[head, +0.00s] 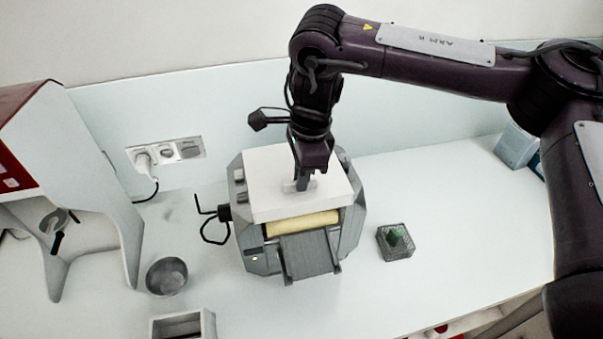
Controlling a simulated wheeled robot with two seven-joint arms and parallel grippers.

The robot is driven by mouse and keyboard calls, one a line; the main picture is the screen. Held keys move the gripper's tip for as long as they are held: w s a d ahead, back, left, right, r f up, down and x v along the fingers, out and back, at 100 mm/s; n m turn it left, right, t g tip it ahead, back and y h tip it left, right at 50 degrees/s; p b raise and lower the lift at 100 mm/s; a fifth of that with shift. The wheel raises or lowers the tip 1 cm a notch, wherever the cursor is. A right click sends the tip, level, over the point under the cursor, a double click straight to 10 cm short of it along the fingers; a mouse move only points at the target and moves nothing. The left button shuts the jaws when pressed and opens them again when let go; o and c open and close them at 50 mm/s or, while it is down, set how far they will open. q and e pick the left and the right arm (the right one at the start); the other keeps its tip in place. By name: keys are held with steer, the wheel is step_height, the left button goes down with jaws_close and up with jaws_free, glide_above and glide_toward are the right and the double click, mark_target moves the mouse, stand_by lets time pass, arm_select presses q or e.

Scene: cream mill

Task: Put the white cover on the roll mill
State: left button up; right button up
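The grey roll mill (353,222) stands on the white counter, with a yellowish roller (303,222) showing at its front. The white cover (277,194) lies flat over the top of the mill, roughly lined up with it. I cannot tell whether it rests fully on the mill or hangs just above it. My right gripper (302,184) points down from above at the small grey handle in the middle of the cover, and its fingers look closed on it. The gripper partly hides the handle. My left gripper is out of view.
A metal bowl (166,276) and an open box (183,325) stand to the left front. A small grey tray (395,242) with a green piece is right of the mill. A red and white machine (100,190) stands far left. The counter's right side is mostly clear.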

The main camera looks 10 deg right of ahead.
steer(key=o, duration=0.5)
steer(key=shift+r, duration=0.1)
steer(key=shift+d+r+b, duration=0.15)
steer(key=shift+r, duration=1.1)
steer(key=shift+d+r+b, duration=0.2)
steer(key=shift+r, duration=1.1)
steer(key=shift+d+r+b, duration=0.15)
steer(key=shift+r, duration=1.1)
steer(key=shift+s+f, duration=0.1)
